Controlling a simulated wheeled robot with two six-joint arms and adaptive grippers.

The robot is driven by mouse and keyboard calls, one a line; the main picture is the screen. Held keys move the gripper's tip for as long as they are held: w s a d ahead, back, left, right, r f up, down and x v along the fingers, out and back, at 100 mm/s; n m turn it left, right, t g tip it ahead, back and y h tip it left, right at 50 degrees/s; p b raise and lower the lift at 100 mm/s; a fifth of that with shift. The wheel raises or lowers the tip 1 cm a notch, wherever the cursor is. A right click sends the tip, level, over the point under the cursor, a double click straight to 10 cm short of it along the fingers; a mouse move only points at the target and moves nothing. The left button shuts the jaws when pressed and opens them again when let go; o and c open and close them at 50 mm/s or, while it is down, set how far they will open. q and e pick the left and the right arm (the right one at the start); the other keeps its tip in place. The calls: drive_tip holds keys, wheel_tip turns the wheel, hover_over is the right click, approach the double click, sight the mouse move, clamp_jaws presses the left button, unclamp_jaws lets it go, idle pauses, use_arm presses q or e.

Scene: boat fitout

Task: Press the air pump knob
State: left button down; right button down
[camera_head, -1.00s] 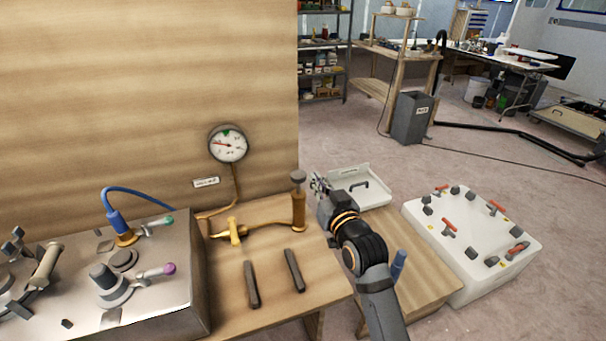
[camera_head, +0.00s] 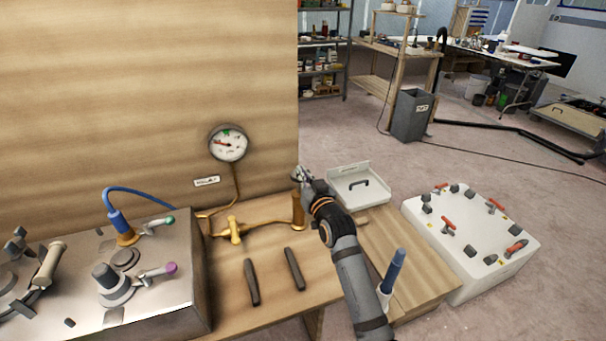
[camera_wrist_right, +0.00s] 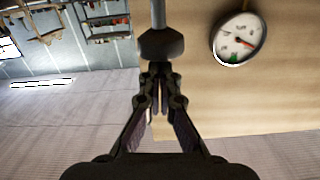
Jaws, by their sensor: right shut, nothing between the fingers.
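The air pump is a brass cylinder (camera_head: 298,212) standing upright at the back right of the wooden bench. Its dark grey knob (camera_head: 295,178) is partly hidden by my right gripper (camera_head: 304,175) in the head view. In the right wrist view the faceted knob (camera_wrist_right: 160,43) sits on its grey rod, straight in front of the fingertips. My right gripper (camera_wrist_right: 160,72) is shut and empty, its tips at the knob; I cannot tell whether they touch it. A round white pressure gauge (camera_head: 228,143) is on the wooden panel, and also shows in the wrist view (camera_wrist_right: 239,39).
A brass valve (camera_head: 234,231) and two dark bars (camera_head: 251,282) are on the bench. A steel box (camera_head: 160,290) with levers stands left. A white tray (camera_head: 345,178) and a white box with red handles (camera_head: 470,270) are right. The bench front is mostly clear.

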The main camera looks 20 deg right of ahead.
drive_tip(key=shift+f, duration=0.15)
use_arm(q)
drive_tip(key=shift+f+b, duration=0.7)
use_arm(e)
wheel_tip(320, 180, down, 5)
